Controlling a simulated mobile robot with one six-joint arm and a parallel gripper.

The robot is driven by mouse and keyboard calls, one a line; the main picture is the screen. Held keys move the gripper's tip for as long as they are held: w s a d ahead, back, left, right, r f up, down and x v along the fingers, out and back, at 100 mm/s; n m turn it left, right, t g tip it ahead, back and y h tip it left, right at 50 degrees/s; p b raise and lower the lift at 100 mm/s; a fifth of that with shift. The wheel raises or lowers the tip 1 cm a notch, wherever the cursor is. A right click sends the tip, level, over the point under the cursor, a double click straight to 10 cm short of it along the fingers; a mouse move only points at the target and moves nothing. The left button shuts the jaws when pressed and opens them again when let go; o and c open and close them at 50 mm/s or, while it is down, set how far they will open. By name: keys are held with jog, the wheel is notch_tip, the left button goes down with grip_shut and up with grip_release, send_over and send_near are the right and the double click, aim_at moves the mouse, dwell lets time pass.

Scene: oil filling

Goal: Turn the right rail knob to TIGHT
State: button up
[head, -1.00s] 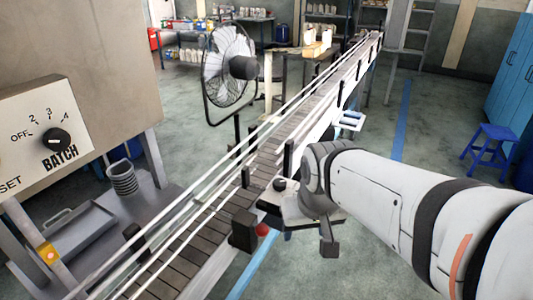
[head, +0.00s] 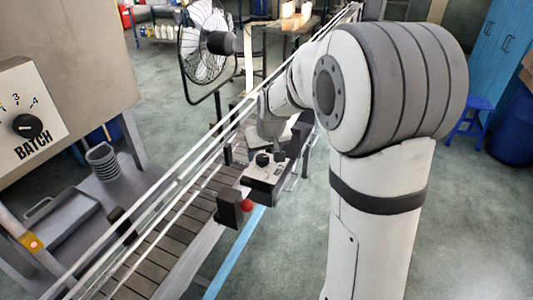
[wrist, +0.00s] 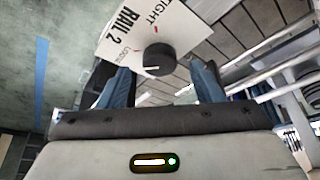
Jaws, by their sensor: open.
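The right rail knob is black and round with a white pointer line, and shows in the wrist view (wrist: 158,58) on a white panel (wrist: 112,46) marked RAIL 2 and TIGHT. The pointer line lies toward the left of the picture, away from the word TIGHT; a smaller word near it is hard to read. In the head view the knob (head: 262,159) sits on the panel box beside the conveyor. My gripper (wrist: 163,72) is open, its two bluish fingers at the left and right below the knob in the picture. Contact with the knob cannot be told.
The conveyor (head: 180,232) with its white guide rails runs beside the panel. A black block with a red ball (head: 247,205) stands just in front of it. A fan (head: 205,45) stands behind the conveyor. A BATCH dial (head: 27,126) is at the left.

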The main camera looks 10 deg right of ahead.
aim_at(262, 160)
jog(key=shift+x, duration=1.2)
